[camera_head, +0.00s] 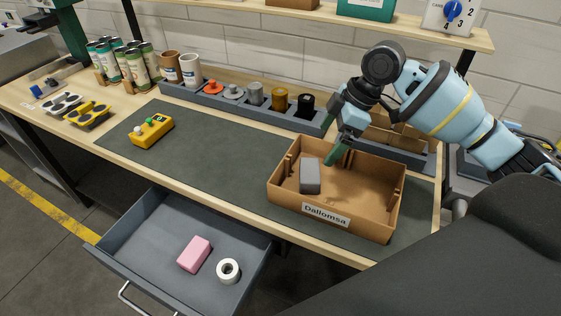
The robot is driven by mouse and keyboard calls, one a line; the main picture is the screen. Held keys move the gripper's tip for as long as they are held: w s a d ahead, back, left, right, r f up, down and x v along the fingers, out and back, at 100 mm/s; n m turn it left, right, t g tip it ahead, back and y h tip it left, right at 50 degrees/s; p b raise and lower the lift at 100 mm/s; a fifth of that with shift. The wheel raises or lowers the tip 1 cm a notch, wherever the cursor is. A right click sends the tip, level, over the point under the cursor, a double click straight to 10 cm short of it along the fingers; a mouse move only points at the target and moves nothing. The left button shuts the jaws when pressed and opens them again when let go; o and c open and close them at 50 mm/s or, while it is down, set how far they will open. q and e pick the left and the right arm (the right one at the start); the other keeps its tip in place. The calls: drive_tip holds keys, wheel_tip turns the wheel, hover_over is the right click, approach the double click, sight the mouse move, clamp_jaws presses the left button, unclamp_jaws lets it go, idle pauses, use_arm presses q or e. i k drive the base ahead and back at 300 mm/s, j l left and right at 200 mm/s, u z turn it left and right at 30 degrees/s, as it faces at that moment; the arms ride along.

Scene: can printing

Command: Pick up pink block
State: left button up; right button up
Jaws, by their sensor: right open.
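The pink block (194,254) lies in the open grey drawer (150,222) below the front edge of the table, beside a white roll of tape (228,271). My right gripper (336,153) has green fingers and is over the brown box at the right of the table, near a grey block (310,176) inside it. The right gripper is open, apart from the pink block, with nothing seen in it. My left gripper is not in view.
The brown box (335,222) labelled Dallomsa stands on the dark mat (215,162). A yellow button box (152,132) is at the mat's left. A grey rack (215,102) with several cups and cans (135,70) are behind. The mat's middle is clear.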

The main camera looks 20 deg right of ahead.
sight(198, 250)
drive_tip(key=k, duration=0.95)
